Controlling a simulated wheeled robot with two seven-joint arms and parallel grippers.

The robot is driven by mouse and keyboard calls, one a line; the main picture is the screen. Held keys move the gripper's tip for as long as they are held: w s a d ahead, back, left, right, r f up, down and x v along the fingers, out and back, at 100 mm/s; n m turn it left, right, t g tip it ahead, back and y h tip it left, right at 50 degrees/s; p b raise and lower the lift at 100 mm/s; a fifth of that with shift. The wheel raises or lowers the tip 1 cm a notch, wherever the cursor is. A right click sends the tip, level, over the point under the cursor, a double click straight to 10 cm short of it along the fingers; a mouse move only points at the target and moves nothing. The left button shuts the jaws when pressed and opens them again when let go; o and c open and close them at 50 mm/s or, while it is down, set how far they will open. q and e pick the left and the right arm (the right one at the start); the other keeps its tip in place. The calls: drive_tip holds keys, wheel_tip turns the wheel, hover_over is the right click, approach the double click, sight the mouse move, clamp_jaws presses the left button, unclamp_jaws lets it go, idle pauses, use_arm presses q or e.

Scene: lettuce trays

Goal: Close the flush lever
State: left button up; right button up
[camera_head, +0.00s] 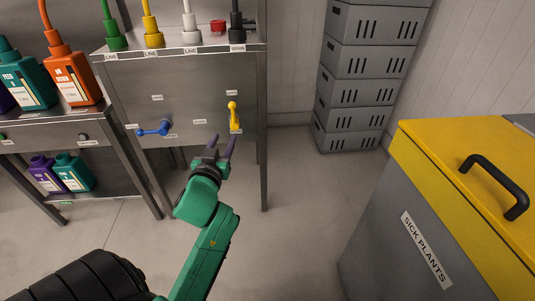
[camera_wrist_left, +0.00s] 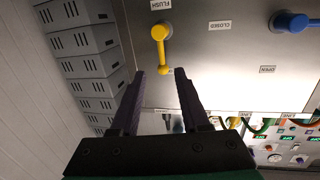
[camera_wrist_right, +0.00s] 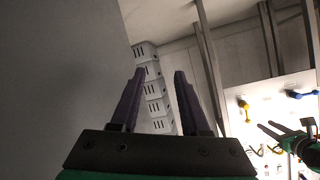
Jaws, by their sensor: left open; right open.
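The yellow flush lever (camera_head: 234,118) is on the steel panel (camera_head: 190,88), its handle standing upright. In the left wrist view the lever (camera_wrist_left: 160,38) hangs from its round hub beside the FLUSH label. My left gripper (camera_head: 222,143) is open and empty just below and in front of the lever. In the left wrist view the handle's tip shows between the fingertips (camera_wrist_left: 158,72); I cannot tell the gap in depth. My right gripper (camera_wrist_right: 158,76) is open and empty, away from the panel, and out of the head view.
A blue lever (camera_head: 153,130) lies sideways to the left on the panel. Stacked grey crates (camera_head: 365,65) stand behind at right. A yellow-lidded SICK PLANTS bin (camera_head: 445,190) fills the right side. The floor between is clear.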

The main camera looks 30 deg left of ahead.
sight(232, 111)
use_arm(q)
drive_tip(key=x, duration=0.4)
drive_tip(key=r+b+x, duration=0.1)
drive_tip(key=x, duration=0.4)
drive_tip(key=r+b+x, duration=0.1)
drive_tip(key=x, duration=0.3)
drive_tip(key=shift+w+a, duration=0.25)
drive_tip(key=shift+w, duration=0.1)
use_arm(e)
wheel_tip(232, 111, down, 2)
drive_tip(key=shift+w+f+t, duration=0.1)
drive_tip(key=shift+f+t, duration=0.1)
drive_tip(key=shift+t, duration=0.3)
use_arm(q)
clamp_jaws()
drive_tip(key=shift+t, duration=0.3)
drive_tip(key=shift+r, duration=0.15)
use_arm(e)
drive_tip(key=shift+d, duration=0.1)
